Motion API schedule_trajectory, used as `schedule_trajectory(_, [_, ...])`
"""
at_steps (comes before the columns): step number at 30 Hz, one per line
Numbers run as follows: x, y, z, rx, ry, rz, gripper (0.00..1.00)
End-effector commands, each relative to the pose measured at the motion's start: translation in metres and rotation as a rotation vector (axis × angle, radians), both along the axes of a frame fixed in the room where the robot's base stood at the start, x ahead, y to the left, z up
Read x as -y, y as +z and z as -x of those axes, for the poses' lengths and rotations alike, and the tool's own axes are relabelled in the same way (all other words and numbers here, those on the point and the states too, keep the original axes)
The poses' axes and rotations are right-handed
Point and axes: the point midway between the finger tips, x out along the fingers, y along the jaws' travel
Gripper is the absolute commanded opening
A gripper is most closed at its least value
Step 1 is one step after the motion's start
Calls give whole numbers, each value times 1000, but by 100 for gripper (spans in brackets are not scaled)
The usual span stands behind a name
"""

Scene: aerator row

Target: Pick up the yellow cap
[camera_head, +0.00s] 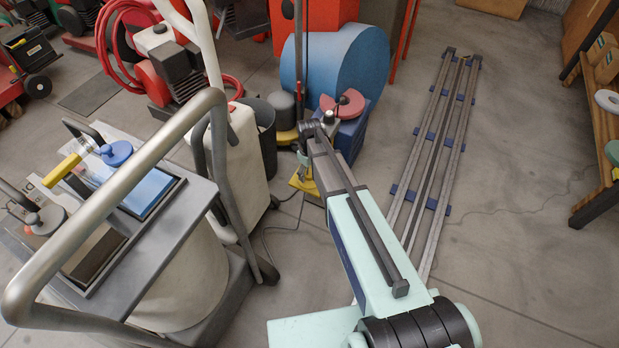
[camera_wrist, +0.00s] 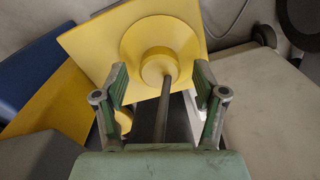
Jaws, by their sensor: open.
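A yellow piece fills the top of the wrist view: a square plate with a raised disc and a round yellow cap (camera_wrist: 158,66) at its middle. A thin grey rod runs from this cap towards the camera. My gripper (camera_wrist: 160,78) is open, with one green-padded finger on each side of the cap and rod. I cannot tell whether a finger touches it. In the head view the yellow piece (camera_head: 304,184) shows low near the floor, partly hidden by my arm. My gripper is largely hidden there.
A cart (camera_head: 150,255) with a curved metal handle stands at left, carrying a yellow cylinder (camera_head: 62,170) and a blue knob (camera_head: 117,153). A blue drum (camera_head: 335,62) and a dark bin (camera_head: 264,135) stand behind.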

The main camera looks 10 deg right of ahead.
Motion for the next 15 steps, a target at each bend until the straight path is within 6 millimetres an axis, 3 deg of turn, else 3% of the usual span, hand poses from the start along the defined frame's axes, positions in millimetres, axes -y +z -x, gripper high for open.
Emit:
schedule_trajectory(2, [0, 0, 0, 0, 0, 0, 67])
schedule_trajectory(7, [0, 1, 0, 0, 0, 0, 7])
schedule_trajectory(15, [0, 0, 0, 0, 0, 0, 7])
